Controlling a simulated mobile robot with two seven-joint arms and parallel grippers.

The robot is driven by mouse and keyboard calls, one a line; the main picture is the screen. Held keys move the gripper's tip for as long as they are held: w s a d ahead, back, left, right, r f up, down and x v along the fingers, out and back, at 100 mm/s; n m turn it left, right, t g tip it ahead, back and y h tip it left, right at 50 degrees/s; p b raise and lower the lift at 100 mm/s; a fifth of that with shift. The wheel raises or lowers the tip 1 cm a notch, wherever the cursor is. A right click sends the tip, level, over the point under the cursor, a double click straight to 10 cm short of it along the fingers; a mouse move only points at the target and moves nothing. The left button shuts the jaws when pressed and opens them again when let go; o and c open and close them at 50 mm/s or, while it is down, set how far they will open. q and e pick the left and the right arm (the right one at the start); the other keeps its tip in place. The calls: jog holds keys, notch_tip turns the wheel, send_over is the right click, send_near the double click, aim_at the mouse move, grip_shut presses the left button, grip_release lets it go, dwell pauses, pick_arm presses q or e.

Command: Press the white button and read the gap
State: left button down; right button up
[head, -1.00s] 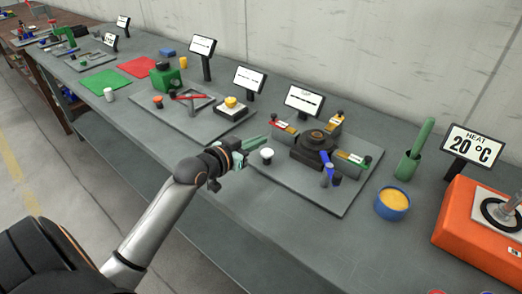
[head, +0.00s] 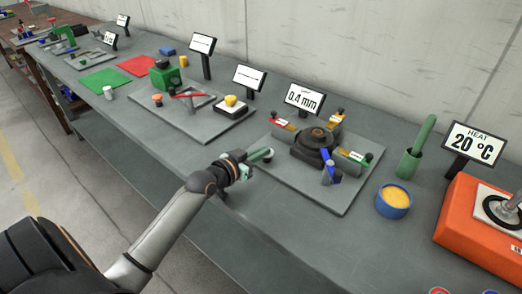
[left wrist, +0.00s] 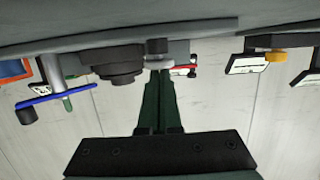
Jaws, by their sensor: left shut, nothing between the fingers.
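My left gripper (head: 262,156) is shut and empty, with its green fingertips at the left part of the grey base plate (head: 336,204). They are at the place of the white button, which they hide in the head view. The gap display (head: 304,98) behind the plate reads 0.4 mm. The dark round jack (head: 316,140) stands mid-plate, with red, yellow, green and blue handled parts around it. My right gripper is not in view.
To the right stand a green holder (head: 409,162), a blue cup (head: 393,203) with yellow contents, and an orange heater (head: 468,225) whose sign (head: 473,144) reads 20 °C. A yellow button (head: 231,100) on a box stands behind left. The bench front is clear.

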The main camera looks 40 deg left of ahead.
pick_arm(q)
jog(key=shift+s+d+f, duration=0.1)
jog(key=shift+s+f, duration=0.1)
jog(key=shift+f, duration=0.45)
jog(key=shift+d+f, duration=0.1)
jog(key=shift+f, duration=0.15)
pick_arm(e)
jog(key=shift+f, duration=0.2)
pick_arm(q)
jog(key=shift+s+f, duration=0.1)
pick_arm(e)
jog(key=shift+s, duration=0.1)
pick_arm(q)
jog(key=r+p, duration=0.1)
jog(key=r, duration=0.1)
jog(key=r+p, duration=0.4)
jog(key=shift+w+r, duration=0.2)
jog(key=shift+w, duration=0.1)
jog(key=v, duration=1)
jog(key=shift+a+b, duration=0.25)
jog(key=shift+b, duration=0.2)
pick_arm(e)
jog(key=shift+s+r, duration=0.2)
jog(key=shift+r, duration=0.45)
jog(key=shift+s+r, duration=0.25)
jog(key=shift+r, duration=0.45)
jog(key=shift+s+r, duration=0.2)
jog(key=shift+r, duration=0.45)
